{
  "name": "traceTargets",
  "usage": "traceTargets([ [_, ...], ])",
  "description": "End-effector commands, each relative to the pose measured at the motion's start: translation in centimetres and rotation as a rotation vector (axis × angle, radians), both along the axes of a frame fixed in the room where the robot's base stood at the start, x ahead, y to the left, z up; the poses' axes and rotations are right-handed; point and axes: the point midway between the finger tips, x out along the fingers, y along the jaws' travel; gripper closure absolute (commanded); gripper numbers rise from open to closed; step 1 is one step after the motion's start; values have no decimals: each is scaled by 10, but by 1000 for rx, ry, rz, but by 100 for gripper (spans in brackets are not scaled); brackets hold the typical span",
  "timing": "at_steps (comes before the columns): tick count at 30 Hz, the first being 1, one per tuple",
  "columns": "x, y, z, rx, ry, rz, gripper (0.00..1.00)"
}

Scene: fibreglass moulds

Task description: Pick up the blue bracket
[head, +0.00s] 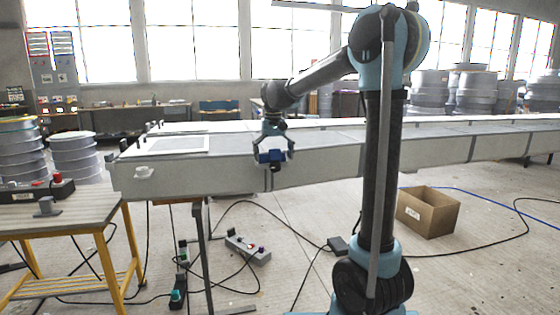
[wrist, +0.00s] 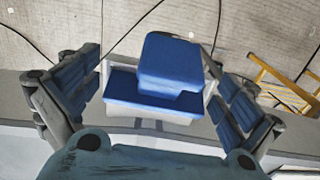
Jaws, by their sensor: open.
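The long pale mould (head: 340,170) runs across behind the gripper. A yellow-legged table (head: 85,212) with a grey bracket (head: 47,207) stands at left. A cardboard box (head: 428,212), a control box (head: 248,249) and cables lie on the floor.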

Motion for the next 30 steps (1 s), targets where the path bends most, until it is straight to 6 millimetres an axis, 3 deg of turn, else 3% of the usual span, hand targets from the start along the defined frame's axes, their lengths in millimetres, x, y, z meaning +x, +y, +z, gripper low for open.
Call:
traceTargets([
  [8,0,-1,-3,0,0,-1,0],
  [12,0,-1,-3,0,0,-1,32],
  [13,0,-1,-3,0,0,-2,35],
  [23,1,-2,-1,-1,0,-3,39],
  [30,0,-3,25,-1,0,-3,39],
])
